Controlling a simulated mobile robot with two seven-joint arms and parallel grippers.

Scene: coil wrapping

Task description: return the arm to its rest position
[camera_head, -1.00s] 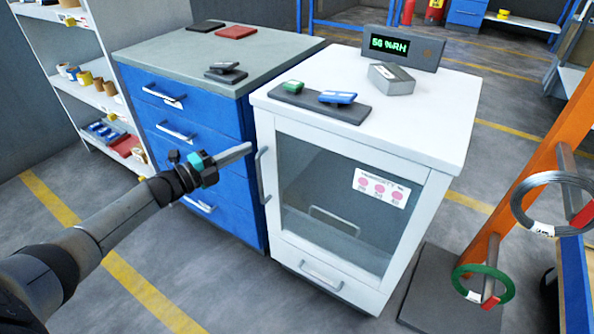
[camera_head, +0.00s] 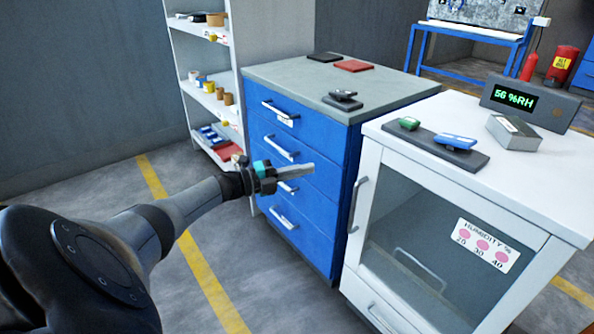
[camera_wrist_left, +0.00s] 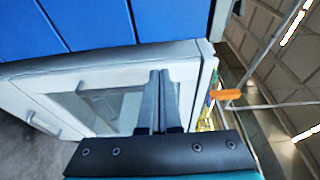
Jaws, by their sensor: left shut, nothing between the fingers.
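My left gripper (camera_head: 297,172) is shut and empty, its arm coming in from the left in the head view. It is held out in the air in front of the blue drawer cabinet (camera_head: 318,165), apart from its handles as far as I can tell. In the left wrist view the two fingers (camera_wrist_left: 159,82) lie together, with the white glass-door cabinet (camera_wrist_left: 40,75) behind them. That white cabinet also stands at the right in the head view (camera_head: 545,215), its door closed. My right gripper is not in view.
A humidity display (camera_head: 520,99) reading 56 %RH, a grey box (camera_head: 513,133) and a dark tray (camera_head: 425,145) sit on the white cabinet. Bare floor (camera_head: 90,190) with yellow lines lies at the left.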

